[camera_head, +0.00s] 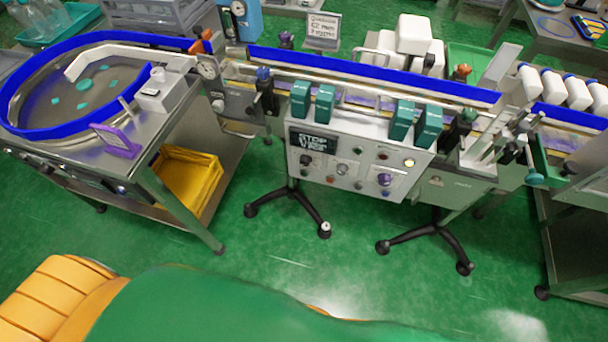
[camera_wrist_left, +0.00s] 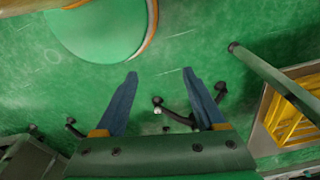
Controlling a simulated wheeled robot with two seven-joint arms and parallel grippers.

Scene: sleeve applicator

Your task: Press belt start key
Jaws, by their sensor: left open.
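The control panel (camera_head: 362,168) is the pale front of a box under the conveyor in the head view. The key labels are too small to read, so I cannot tell which is the belt start key. My left gripper (camera_wrist_left: 160,73) shows in the left wrist view with its two blue fingers apart and nothing between them, over green floor. My right gripper is in neither view.
The conveyor has blue rails (camera_head: 370,73) and dark green blocks (camera_head: 403,120) above the panel. A round turntable stands on a table at left, with a yellow crate (camera_head: 188,180) below. Black stand legs (camera_head: 290,199) spread on the floor. The floor before the panel is clear.

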